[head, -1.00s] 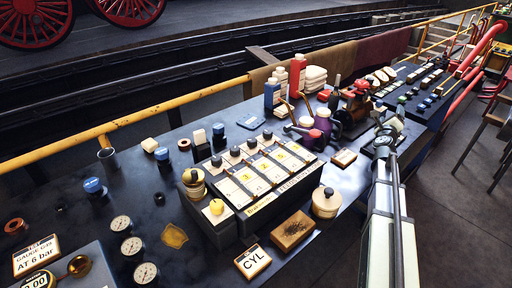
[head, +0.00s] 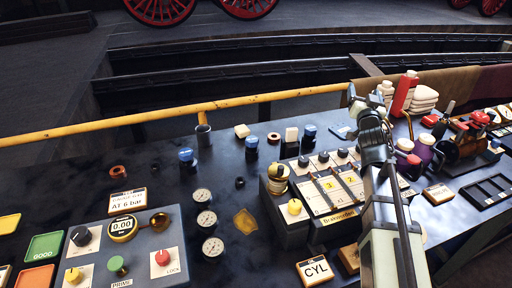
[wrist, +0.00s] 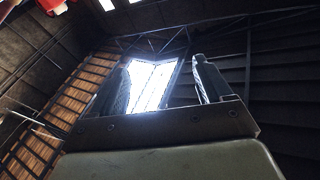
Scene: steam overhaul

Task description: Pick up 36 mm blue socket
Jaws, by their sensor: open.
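Several dark, round pieces with blue tops stand on the dark bench in the head view. One blue-topped piece (head: 187,156) is at the left, a second blue-topped piece (head: 252,143) is near the middle, and a third blue-topped piece (head: 310,132) is further right. They look like sockets, but no size marking is readable, so I cannot tell which is 36 mm. My gripper (wrist: 162,66) is open and empty in the wrist view, its two fingers apart against the roof. In the head view my arm stands upright right of these pieces, not touching them.
A yellow rail (head: 235,102) runs along the bench's back edge. Pressure gauges (head: 204,219) and a control panel (head: 150,262) are at the front left. A labelled box with levers (head: 335,195) stands left of my arm. Oil cans and bottles crowd the right.

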